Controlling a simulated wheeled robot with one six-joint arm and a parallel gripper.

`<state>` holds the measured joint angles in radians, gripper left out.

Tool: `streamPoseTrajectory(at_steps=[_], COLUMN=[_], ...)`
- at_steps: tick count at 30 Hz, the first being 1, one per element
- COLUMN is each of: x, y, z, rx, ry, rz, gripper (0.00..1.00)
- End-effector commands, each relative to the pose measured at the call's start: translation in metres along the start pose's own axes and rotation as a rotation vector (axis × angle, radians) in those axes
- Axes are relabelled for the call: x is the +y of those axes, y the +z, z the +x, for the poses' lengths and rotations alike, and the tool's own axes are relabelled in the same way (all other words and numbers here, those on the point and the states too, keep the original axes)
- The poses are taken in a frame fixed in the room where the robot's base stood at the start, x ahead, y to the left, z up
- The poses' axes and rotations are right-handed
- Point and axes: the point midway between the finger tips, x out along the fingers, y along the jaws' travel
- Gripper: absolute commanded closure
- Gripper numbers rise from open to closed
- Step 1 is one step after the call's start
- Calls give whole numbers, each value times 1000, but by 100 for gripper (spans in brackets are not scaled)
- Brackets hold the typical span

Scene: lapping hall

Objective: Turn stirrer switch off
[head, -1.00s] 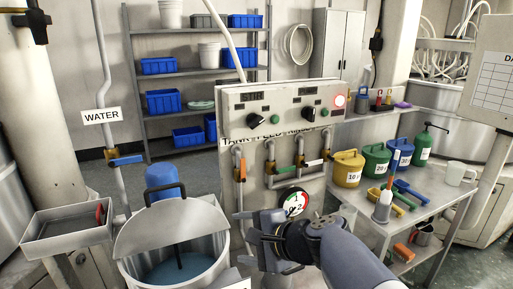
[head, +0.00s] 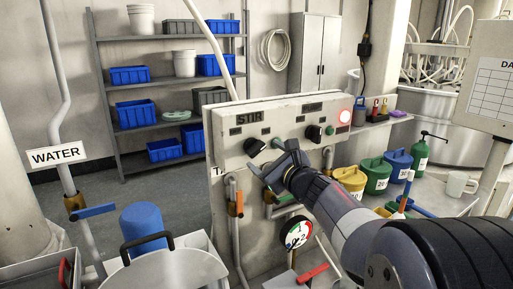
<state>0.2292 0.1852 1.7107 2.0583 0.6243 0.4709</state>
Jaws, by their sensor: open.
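The control panel (head: 290,115) stands in the middle of the head view. A label reading "STIR" (head: 248,117) sits at its upper left. Below the label is a black round knob (head: 254,146), with a small green button (head: 277,142) to its right, partly behind my gripper. My gripper (head: 271,157) is open and empty, just below and right of the STIR knob. It looks apart from the knob, though the depth gap is hard to tell. The knob's pointer is too small to read.
Pipes with a gauge (head: 296,232) and a red-handled valve (head: 312,273) are below. Coloured cans (head: 376,174) stand on the right bench. A blue-handled water valve (head: 94,210) is at left.

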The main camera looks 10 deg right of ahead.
Motion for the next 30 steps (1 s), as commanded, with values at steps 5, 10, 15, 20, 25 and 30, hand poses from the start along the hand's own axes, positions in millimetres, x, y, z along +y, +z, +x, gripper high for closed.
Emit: streamPoseTrajectory(at_steps=[5,10,15,20,25,30], x=[0,0,0,0,0,0], y=[1,1,0,0,0,0], z=[30,48,54,55,55,55], rx=[1,-1,0,0,0,0], ry=[3,2,1,0,1,1], rz=[-1,-2,-2,-2,-2,-2], gripper=[27,27,27,27,34,48])
